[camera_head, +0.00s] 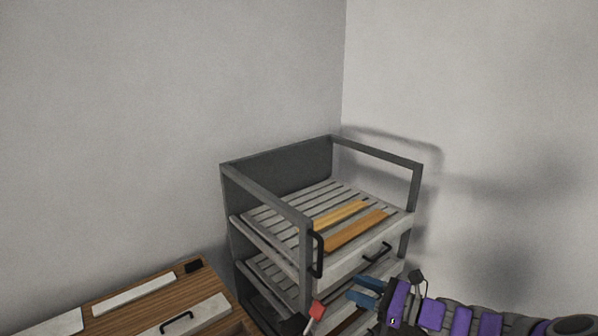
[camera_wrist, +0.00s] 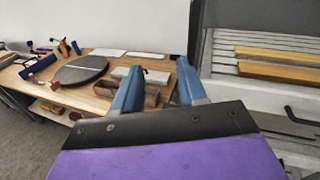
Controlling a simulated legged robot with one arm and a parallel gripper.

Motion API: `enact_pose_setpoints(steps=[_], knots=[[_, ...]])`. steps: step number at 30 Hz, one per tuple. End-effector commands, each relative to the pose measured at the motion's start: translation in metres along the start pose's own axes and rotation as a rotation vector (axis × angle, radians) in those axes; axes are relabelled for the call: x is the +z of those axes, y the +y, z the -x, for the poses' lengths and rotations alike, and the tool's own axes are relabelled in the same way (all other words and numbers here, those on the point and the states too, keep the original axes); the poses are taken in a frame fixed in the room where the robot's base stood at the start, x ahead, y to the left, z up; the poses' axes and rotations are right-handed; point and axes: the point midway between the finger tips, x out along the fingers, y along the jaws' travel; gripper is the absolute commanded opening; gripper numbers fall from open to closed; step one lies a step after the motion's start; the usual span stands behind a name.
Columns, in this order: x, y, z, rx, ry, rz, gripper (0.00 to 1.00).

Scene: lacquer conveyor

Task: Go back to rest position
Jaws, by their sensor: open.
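My gripper (camera_head: 368,292) is at the lower right of the head view, in front of the rack, on my purple-plated arm. Its two blue fingers also show in the wrist view (camera_wrist: 158,90), spread apart with nothing held between them. The slatted rack (camera_head: 262,187) stands in the wall corner. Two wooden strips, one yellowish (camera_head: 340,214) and one more orange (camera_head: 356,232), lie side by side on its top shelf. My gripper is apart from them, lower and nearer to me.
A wooden workbench (camera_head: 107,312) stands left of the rack. In the wrist view it bears a dark round disc (camera_wrist: 80,70), pale boards (camera_wrist: 108,53) and several small tools. The rack's front has black handles (camera_head: 318,254). Open floor (camera_wrist: 40,146) lies before the bench.

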Motion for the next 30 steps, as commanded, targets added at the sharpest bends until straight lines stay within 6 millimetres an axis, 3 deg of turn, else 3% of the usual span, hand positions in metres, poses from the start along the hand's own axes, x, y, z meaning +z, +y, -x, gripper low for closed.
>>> enact_pose_setpoints(steps=[3,6,9,13,18,21,25,30], knots=[[0.028,0.055,-0.029,0.189,0.038,0.18,0.41],[0.043,0.108,-0.044,0.357,0.073,0.338,0.41],[0.051,0.157,-0.048,0.519,0.11,0.489,0.41],[0.051,0.213,-0.038,0.725,0.162,0.679,0.41],[0.039,0.271,-0.009,0.981,0.242,0.91,0.41],[0.03,0.295,0.016,1.125,0.3,1.035,0.41],[0.017,0.317,0.054,1.307,0.378,1.176,0.41],[0.005,0.328,0.109,1.521,0.499,1.328,0.41]])
